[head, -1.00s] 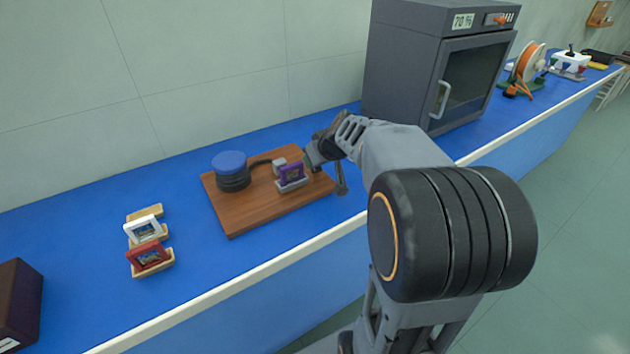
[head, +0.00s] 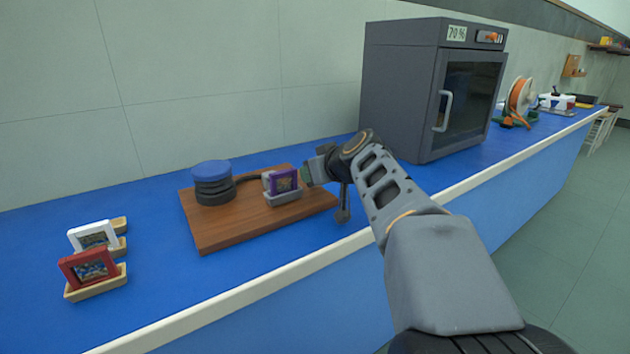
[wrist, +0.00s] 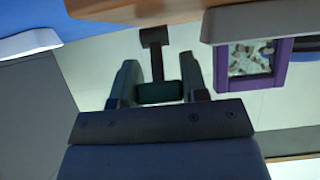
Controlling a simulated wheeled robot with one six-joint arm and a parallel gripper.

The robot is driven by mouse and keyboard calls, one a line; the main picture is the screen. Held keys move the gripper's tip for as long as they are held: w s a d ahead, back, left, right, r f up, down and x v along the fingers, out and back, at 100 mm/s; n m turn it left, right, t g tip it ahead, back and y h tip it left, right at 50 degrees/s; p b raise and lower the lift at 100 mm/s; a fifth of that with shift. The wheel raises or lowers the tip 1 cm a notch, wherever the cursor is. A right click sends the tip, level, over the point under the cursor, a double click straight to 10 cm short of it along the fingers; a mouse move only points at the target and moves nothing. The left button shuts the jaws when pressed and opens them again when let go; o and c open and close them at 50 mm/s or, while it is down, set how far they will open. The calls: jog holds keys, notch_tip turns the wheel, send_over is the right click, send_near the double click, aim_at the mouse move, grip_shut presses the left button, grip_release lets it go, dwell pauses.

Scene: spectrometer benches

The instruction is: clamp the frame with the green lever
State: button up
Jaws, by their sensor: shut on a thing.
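The purple frame (head: 285,180) stands upright in a grey holder (head: 283,197) on the right part of a wooden board (head: 225,236). In the wrist view the frame (wrist: 282,55) is at the upper right, with a picture in it. My gripper (head: 312,172) is at the right side of the holder, close to the frame. In the wrist view its two fingers are on either side of the green lever (wrist: 160,92), shut on it. A dark stem runs from the lever to a small block near the board's edge. The jaw contact is partly hidden in the head view.
A black cylinder with a blue top (head: 210,168) stands on the board. A white frame (head: 94,236) and a red frame (head: 90,268) sit in wooden holders at the left. A grey oven (head: 430,90) stands behind my arm. The blue bench between holders and board is clear.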

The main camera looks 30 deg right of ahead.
dwell(0.4)
jog(key=o, duration=0.6)
jog(key=shift+o, duration=0.2)
jog(key=p+v, duration=0.2)
jog(key=v, duration=1.1)
jog(key=shift+s+r, duration=0.25)
jog(key=shift+s, duration=0.1)
